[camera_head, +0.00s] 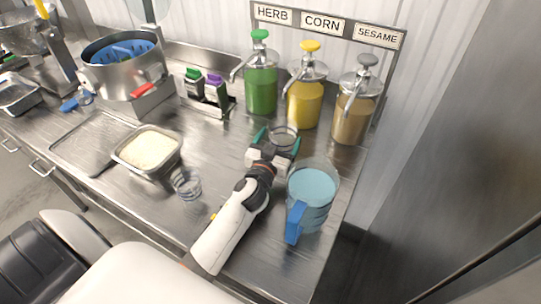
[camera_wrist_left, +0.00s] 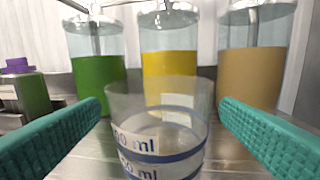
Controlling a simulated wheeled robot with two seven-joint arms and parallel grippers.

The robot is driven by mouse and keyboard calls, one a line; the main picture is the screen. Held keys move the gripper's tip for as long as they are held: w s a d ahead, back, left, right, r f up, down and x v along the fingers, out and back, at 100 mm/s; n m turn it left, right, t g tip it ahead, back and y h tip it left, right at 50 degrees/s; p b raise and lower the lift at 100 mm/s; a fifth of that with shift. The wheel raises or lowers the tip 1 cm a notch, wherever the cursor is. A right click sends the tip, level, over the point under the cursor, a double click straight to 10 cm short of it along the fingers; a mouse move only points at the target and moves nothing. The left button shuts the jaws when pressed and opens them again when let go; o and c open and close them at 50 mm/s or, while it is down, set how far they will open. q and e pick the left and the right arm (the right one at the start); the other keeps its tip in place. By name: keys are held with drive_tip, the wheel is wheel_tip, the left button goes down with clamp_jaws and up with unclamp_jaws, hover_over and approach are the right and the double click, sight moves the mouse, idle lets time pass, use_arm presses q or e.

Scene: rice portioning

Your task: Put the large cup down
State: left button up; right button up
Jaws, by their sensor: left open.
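The large cup (camera_head: 284,133) is clear and stands upright on the steel counter, in front of the dispensers. My left gripper (camera_head: 277,141) is open, with one teal finger on each side of the cup. In the left wrist view the cup (camera_wrist_left: 160,125) shows blue bands and "ml" markings and looks empty. Gaps show between it and both fingers, and its base is cut off by the frame. A smaller clear cup (camera_head: 187,184) stands on the counter to the left. My right gripper is not in view.
A jug of blue liquid (camera_head: 313,187) stands close to the right of my left arm. Green (camera_head: 261,90), yellow (camera_head: 304,103) and tan (camera_head: 352,118) dispensers stand behind the cup. A pan of rice (camera_head: 175,160) is at the left. The counter's right edge is near the jug.

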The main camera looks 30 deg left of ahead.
use_arm(q)
drive_tip(key=s, duration=0.2)
drive_tip(key=s+d+b, duration=0.1)
drive_tip(key=s, duration=0.5)
drive_tip(key=shift+s+d+f, duration=0.1)
drive_tip(key=shift+d, duration=0.15)
drive_tip(key=shift+s+d, duration=0.1)
drive_tip(key=shift+s, duration=0.35)
